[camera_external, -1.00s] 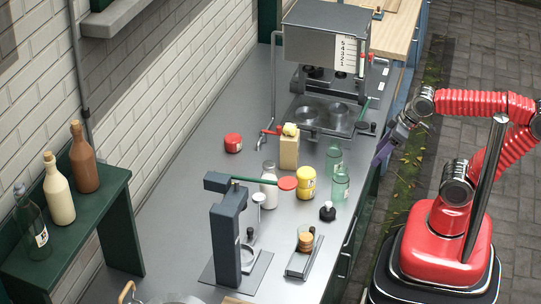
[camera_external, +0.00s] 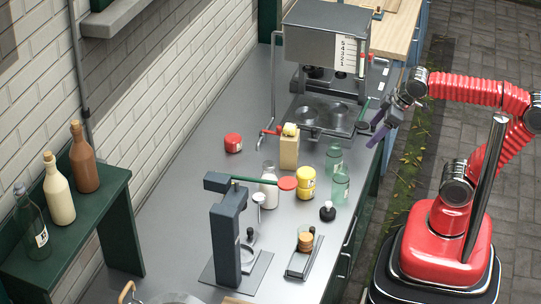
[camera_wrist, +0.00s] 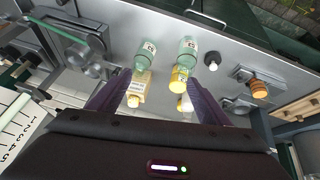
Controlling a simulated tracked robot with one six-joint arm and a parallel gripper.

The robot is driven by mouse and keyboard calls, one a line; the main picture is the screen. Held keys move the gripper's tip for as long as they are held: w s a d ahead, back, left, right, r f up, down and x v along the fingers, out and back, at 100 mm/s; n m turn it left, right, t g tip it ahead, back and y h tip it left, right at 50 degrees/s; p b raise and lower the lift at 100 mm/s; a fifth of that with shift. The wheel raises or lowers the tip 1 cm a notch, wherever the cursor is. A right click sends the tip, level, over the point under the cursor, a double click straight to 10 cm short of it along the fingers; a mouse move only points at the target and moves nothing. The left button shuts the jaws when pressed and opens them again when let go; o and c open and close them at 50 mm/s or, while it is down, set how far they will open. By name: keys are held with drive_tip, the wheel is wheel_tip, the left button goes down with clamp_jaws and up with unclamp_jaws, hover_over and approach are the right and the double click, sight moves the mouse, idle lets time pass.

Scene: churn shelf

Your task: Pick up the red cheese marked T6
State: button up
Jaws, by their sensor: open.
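The red cheese (camera_external: 233,143) is a small round red block with a pale label, on the grey counter toward the wall side. Its marking is too small to read. It is left of the wooden block and apart from it. I cannot make it out in the wrist view. My gripper (camera_external: 376,136) is open and empty, above the counter's right edge, well to the right of the red cheese. In the wrist view its two purple fingers (camera_wrist: 157,78) stand wide apart, with bottles and jars far below between them.
A grey machine (camera_external: 325,40) stands behind, a dark press (camera_external: 226,240) in front. Counter left of the red cheese is clear.

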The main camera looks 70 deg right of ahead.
drive_tip(key=w+d+r+n+h, duration=0.25)
drive_tip(key=w+d+n, duration=0.25)
drive_tip(key=w, duration=0.5)
drive_tip(key=n+t+h, duration=0.3)
drive_tip(key=n+t, duration=0.3)
drive_tip(key=n, duration=1.8)
hover_over(238, 141)
wheel_tip(238, 141, down, 17)
drive_tip(key=shift+a+r, duration=0.1)
drive_tip(key=shift+r, duration=0.1)
drive_tip(key=shift+f, duration=0.25)
drive_tip(key=shift+f, duration=0.15)
drive_tip(key=shift+f, duration=1.6)
